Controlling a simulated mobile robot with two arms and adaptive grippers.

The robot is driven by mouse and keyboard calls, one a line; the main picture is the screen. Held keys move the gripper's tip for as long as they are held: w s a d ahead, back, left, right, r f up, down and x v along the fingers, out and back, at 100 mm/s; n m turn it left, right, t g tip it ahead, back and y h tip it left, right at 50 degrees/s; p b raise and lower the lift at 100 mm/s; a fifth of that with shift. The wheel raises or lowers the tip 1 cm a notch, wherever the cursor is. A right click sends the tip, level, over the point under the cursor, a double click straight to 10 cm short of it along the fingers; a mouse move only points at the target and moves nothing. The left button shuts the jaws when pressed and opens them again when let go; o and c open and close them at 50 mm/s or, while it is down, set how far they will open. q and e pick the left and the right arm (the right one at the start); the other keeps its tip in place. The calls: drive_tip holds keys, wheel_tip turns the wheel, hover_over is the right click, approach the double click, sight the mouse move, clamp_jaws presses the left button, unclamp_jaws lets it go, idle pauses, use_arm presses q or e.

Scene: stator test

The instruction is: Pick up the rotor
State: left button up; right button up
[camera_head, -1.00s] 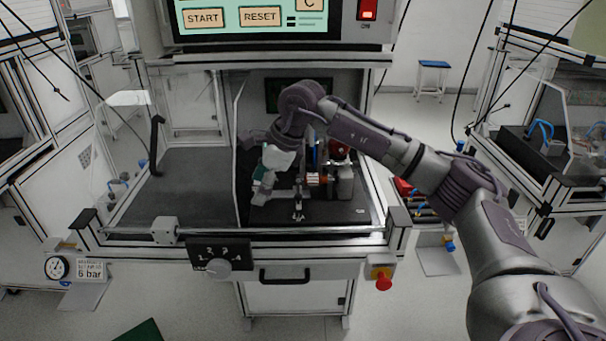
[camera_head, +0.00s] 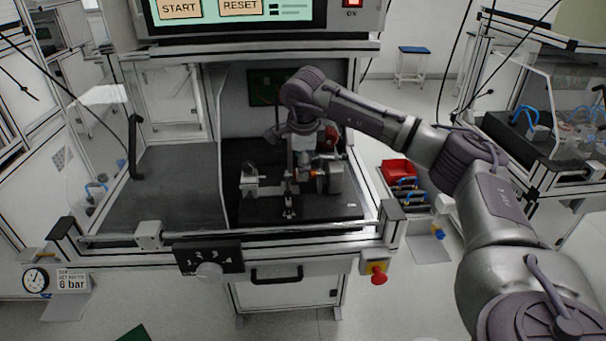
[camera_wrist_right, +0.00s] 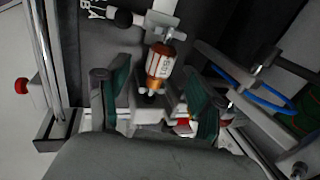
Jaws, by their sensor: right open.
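The rotor (camera_wrist_right: 160,66), a small cylinder with an orange-copper part and a white label, sits in a test fixture inside the machine bay. In the head view its orange part (camera_head: 317,173) shows small beside a grey cylindrical housing (camera_head: 334,176). My right gripper (camera_wrist_right: 158,90) is open in the wrist view, its green-padded fingers on either side of the rotor's line with gaps to it. In the head view the right gripper (camera_head: 304,145) points down over the fixture, its fingertips hard to make out. My left gripper is not in view.
A grey block (camera_head: 262,180) stands left of the rotor on the dark fixture plate (camera_head: 330,212). A front rail (camera_head: 210,236) and side posts edge the bay. Blue tubing (camera_wrist_right: 262,100) shows right of the gripper in the wrist view. The left bay floor (camera_head: 170,195) is clear.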

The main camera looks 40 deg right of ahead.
drive_tip(key=x, duration=0.3)
drive_tip(key=shift+s+d+f+p, duration=0.1)
drive_tip(key=shift+d+f+p, duration=0.2)
drive_tip(key=shift+d, duration=0.1)
drive_tip(key=shift+f, duration=0.4)
drive_tip(key=shift+r, duration=0.1)
clamp_jaws()
